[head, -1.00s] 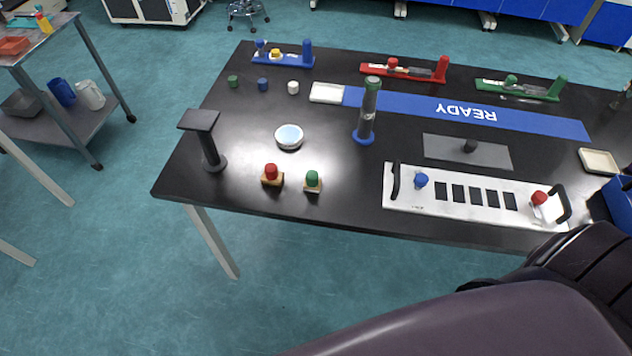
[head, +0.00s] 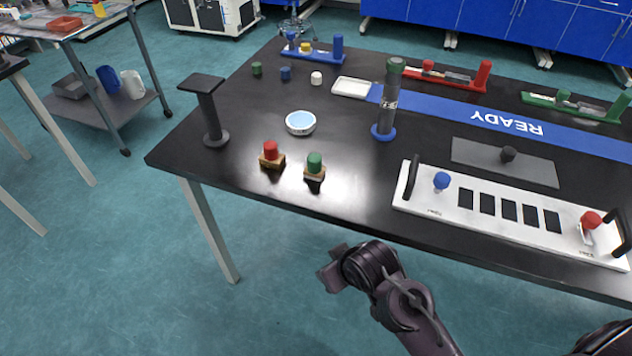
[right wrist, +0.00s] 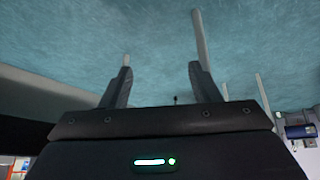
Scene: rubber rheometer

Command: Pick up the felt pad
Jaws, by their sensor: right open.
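I cannot tell for sure which thing is the felt pad. Two small wooden blocks with knobs stand near the table's front left: one with a red knob (head: 271,155) and one with a green knob (head: 314,166). A flat grey mat with a black knob (head: 474,156) lies further right. My right gripper shows in the right wrist view (right wrist: 160,80) with its two fingers apart and nothing between them, over floor. In the head view my right arm reaches in from the bottom, off the table's front edge. My left gripper is not in view.
The black table (head: 350,200) holds a black stand (head: 210,115), a white dish (head: 300,123), an upright cylinder on a blue base (head: 388,100) and a white panel (head: 440,206) with handles. A blue READY strip (head: 430,110) lies behind. The front left is mostly clear.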

